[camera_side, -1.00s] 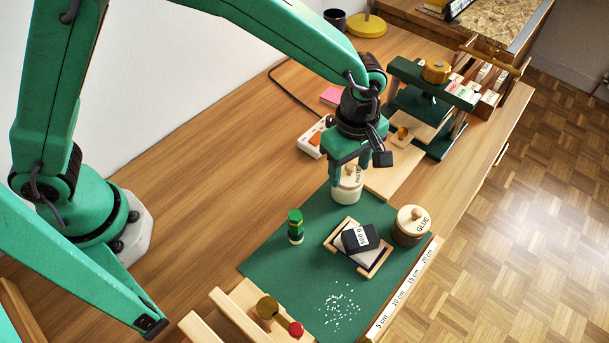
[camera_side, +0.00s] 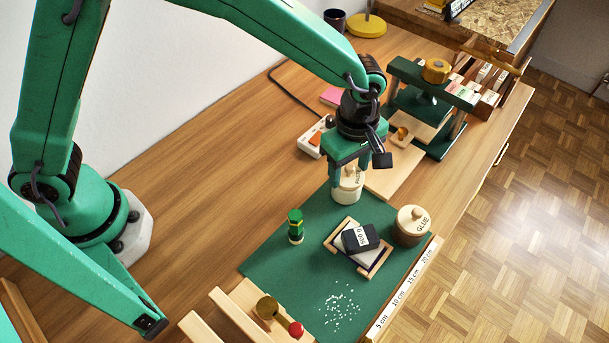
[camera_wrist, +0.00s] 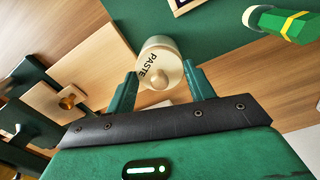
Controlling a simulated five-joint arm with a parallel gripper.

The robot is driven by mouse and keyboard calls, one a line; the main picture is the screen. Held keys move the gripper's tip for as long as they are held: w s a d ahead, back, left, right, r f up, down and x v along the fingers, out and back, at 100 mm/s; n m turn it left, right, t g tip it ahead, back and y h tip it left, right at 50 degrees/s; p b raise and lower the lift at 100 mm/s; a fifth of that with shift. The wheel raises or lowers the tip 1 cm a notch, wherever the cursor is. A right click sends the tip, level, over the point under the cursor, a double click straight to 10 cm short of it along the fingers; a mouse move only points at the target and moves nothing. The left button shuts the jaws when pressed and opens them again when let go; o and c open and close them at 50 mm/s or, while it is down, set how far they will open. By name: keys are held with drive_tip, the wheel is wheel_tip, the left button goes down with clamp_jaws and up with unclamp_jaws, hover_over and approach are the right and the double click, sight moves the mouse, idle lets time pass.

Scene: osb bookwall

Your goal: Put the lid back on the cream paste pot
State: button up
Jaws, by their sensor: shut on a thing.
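The cream paste pot (camera_side: 346,196) stands on the far edge of the green mat. Its cream lid (camera_side: 350,182), marked PASTE, is at the pot's mouth; I cannot tell whether it is fully seated or just above it. My gripper (camera_side: 349,176) points down over the pot and is shut on the lid, one finger on each side. In the wrist view the lid (camera_wrist: 156,58) shows its round knob toward me, between my fingertips (camera_wrist: 160,76). It hides most of the pot there.
A brown glue pot (camera_side: 411,226) stands right of a framed tray (camera_side: 378,262) holding a dark block. A green bottle (camera_side: 295,227) stands left on the mat (camera_side: 275,265). A green press (camera_side: 440,145) is behind. White bits (camera_side: 340,305) lie at the front.

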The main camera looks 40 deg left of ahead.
drive_tip(key=o, duration=1.5)
drive_tip(key=shift+r, duration=0.15)
drive_tip(key=shift+r, duration=3.3)
clamp_jaws()
